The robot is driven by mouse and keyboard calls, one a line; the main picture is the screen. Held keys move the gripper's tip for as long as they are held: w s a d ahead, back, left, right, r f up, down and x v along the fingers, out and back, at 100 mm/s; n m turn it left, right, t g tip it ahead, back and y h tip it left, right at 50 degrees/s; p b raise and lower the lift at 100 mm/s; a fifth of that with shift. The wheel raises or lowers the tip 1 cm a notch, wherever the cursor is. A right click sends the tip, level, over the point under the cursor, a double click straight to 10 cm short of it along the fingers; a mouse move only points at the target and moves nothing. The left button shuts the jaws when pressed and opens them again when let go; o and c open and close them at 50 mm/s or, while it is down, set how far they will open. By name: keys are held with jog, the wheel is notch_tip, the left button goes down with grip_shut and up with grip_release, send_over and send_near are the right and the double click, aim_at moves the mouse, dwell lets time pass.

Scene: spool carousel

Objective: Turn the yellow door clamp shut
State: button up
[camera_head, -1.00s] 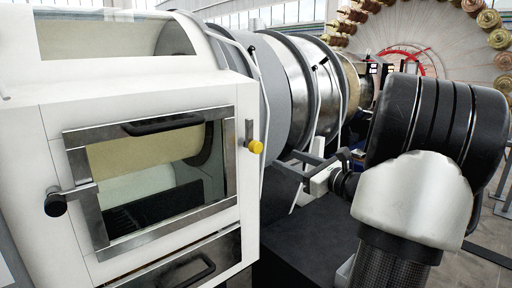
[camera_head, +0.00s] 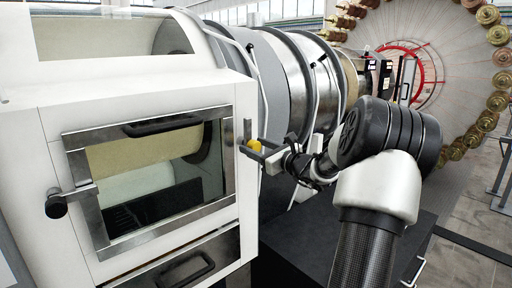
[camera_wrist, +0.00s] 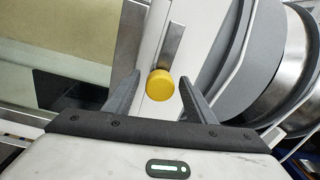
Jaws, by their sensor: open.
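The yellow door clamp (camera_head: 254,145) is a round yellow knob on a metal lever at the right edge of the window door (camera_head: 150,175). The lever points up from the knob in the head view. In the wrist view the yellow knob (camera_wrist: 160,85) lies between the two finger tips, with its metal lever running up and to the right. My gripper (camera_head: 252,150) is open, with its fingers on either side of the knob. It also shows in the wrist view (camera_wrist: 160,90). I cannot tell whether either finger touches the knob.
A black-knobbed latch (camera_head: 57,205) sits at the door's left side. A black handle (camera_head: 162,124) runs along the door's top. Large grey drums (camera_head: 285,85) stand right behind the cabinet, and a spool wheel (camera_head: 440,70) stands farther back.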

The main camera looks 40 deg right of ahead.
grip_shut()
